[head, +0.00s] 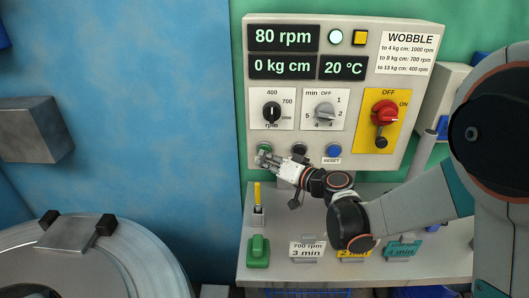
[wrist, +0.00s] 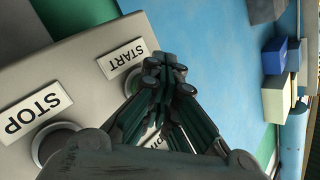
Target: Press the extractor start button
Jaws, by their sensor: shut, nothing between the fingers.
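The control panel (head: 352,160) stands upright in the head view. The green start button (head: 264,148) is at its lower left. In the wrist view the start button (wrist: 131,83) shows beside a START label (wrist: 123,59), partly hidden by my fingers. My gripper (head: 261,160) is shut and empty, with its tips at the lower part of the start button in the head view. In the wrist view my gripper (wrist: 166,62) points toward the panel just right of the button. I cannot tell whether the tips touch it. The stop button (wrist: 55,142) is to the left there.
A dark button (head: 299,149) and the blue reset button (head: 333,150) lie right of start. Above are a speed knob (head: 271,112), a timer knob (head: 324,113) and a red switch (head: 384,112). The shelf (head: 440,262) below holds a yellow-handled tool (head: 258,195) and a green object (head: 258,251).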

